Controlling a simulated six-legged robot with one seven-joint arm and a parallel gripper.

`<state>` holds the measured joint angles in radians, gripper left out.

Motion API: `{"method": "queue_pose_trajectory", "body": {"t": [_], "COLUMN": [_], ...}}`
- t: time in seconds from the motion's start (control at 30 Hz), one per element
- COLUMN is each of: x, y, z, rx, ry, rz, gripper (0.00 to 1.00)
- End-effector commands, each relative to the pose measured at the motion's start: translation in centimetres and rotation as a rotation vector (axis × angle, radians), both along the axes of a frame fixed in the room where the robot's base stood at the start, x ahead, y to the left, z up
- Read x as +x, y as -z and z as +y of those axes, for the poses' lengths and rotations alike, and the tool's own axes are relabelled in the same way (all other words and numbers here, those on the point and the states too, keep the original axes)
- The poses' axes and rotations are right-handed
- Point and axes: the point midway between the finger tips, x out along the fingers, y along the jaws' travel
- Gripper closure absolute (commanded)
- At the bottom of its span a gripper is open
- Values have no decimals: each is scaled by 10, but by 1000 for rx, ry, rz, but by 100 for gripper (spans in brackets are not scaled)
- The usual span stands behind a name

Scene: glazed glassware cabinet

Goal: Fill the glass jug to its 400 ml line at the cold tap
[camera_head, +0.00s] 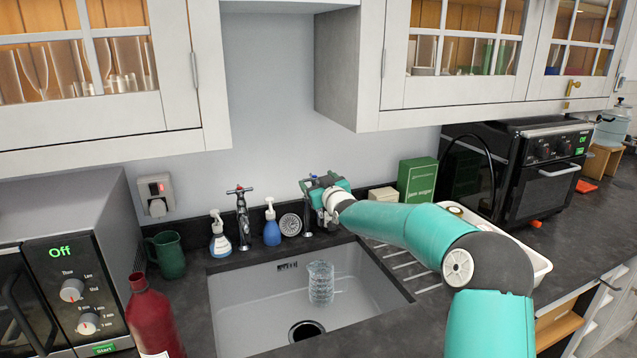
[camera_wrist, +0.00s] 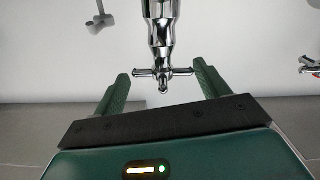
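The clear glass jug (camera_head: 320,284) stands upright in the sink (camera_head: 248,312), behind the drain. Its markings are too small to read, and I see no water stream. Two chrome taps stand behind the sink, a left tap (camera_head: 242,217) and a right tap (camera_head: 307,222). In the wrist view a chrome cross handle (camera_wrist: 163,73) lies between the tips of my open green fingers, with gaps on both sides.
A green mug (camera_head: 168,254) and red bottle (camera_head: 152,318) are left. A green box (camera_head: 417,178) and white tray (camera_head: 541,266) are right. Cabinets (camera_head: 345,70) hang above.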

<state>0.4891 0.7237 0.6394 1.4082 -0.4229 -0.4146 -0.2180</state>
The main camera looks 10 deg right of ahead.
Motion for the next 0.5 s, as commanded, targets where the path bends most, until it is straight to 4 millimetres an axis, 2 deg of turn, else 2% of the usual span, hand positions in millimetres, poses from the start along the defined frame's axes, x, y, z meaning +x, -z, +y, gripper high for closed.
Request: {"method": "queue_pose_trajectory", "body": {"t": [0.03,0.1,0.13,0.5], "x": [0,0,0,1], "y": [0,-1,-1,1], "z": [-1,-1,-1,-6], "rx": [0,0,0,2], "ry": [1,2,2,-41], "rz": [0,-1,-1,-1], "gripper": [37,51,55,55]}}
